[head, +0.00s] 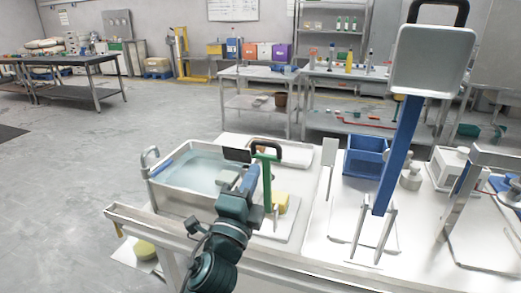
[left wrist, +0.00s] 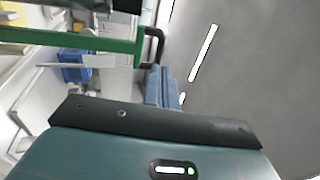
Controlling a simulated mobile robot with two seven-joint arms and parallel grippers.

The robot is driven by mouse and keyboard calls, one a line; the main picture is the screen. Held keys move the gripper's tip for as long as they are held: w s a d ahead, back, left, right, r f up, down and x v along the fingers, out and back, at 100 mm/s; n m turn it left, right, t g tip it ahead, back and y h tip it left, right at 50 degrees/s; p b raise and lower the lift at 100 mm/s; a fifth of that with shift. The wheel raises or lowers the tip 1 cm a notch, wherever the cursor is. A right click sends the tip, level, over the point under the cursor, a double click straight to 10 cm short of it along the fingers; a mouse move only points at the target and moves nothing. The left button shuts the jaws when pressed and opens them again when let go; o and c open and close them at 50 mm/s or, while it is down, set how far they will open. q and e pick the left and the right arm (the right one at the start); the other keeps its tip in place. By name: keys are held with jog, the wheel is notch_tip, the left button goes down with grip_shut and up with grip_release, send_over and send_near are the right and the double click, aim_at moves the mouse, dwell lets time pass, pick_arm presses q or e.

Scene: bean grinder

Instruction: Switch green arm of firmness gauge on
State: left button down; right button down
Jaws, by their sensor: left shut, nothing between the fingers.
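The green arm (head: 267,180) of the gauge stands upright over the white bench in the head view, with a black loop handle at its top. In the left wrist view the green arm (left wrist: 90,42) crosses the upper left, its black handle at its right end. My left gripper (head: 252,170) is shut and empty, just left of the green arm below the handle. Its blue-grey fingers (left wrist: 161,86) lie together near the handle in the left wrist view. I cannot tell whether they touch it. A yellow block (head: 280,202) sits by the arm's foot. My right gripper is not in view.
A metal basin of water (head: 158,191) stands to the left. At right a tall blue arm (head: 398,155) carries a large grey panel (head: 432,60). A blue crate (head: 365,163) stands behind it. Open floor lies to the left.

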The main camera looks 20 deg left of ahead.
aim_at(265, 146)
pick_arm(q)
jog(key=x, duration=0.4)
jog(key=shift+w+r+p, duration=0.1)
jog(key=shift+w+p, duration=0.1)
jog(key=shift+p, duration=0.2)
jog(key=shift+w+r, duration=0.1)
jog(key=shift+w, duration=0.5)
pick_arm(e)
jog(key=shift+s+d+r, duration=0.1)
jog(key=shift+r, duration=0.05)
